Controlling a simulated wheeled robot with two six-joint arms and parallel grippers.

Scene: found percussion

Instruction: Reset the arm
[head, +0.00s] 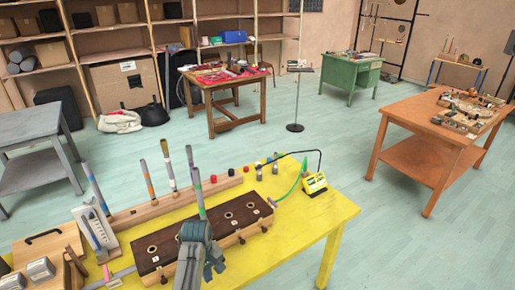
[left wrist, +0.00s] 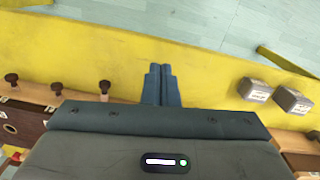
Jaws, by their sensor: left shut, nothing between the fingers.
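My left gripper (head: 214,266) is at the front of the yellow table (head: 312,222), by the near side of a dark brown box (head: 243,213) with round holes in its top. In the left wrist view its two blue-grey fingers (left wrist: 161,84) are together with nothing between them, in front of bare yellow tabletop. A grey stick with coloured bands (head: 197,190) stands upright at the box, just behind my arm; its lower end is partly hidden. My right gripper is not in view.
More banded sticks (head: 147,178) stand in a wooden rack (head: 125,217) behind the box. Grey weights (head: 40,269) lie at the left. The table's right front is clear.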

